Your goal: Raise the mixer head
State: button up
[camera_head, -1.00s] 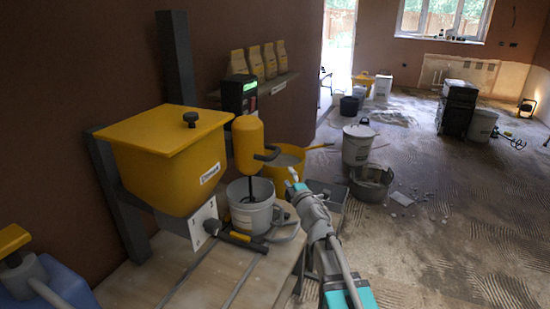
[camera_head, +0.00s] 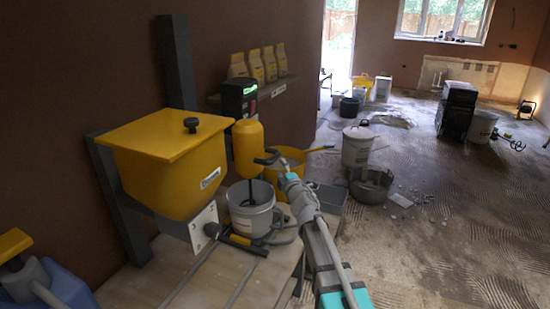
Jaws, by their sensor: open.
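The yellow mixer head (camera_head: 247,149) hangs on a dark stand, with a dark handle (camera_head: 267,158) sticking out to its right. Its dark shaft reaches down into a white bucket (camera_head: 254,217) on the wooden bench. My gripper (camera_head: 281,166) is at the end of my arm, just right of the handle and very close to it. Whether it touches the handle is too small to tell. The fingers are small and partly hidden by my wrist, and they appear open with nothing held.
A yellow hopper (camera_head: 168,160) with a lid stands left of the mixer head. A yellow tub (camera_head: 290,166) is behind my gripper. A white lidded bucket (camera_head: 356,147) and a dark tub (camera_head: 371,186) stand on the floor.

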aim_at(275, 158)
jog(key=x, duration=0.6)
jog(key=shift+w+a+p, duration=0.15)
jog(key=shift+w+p, duration=0.2)
grip_shut()
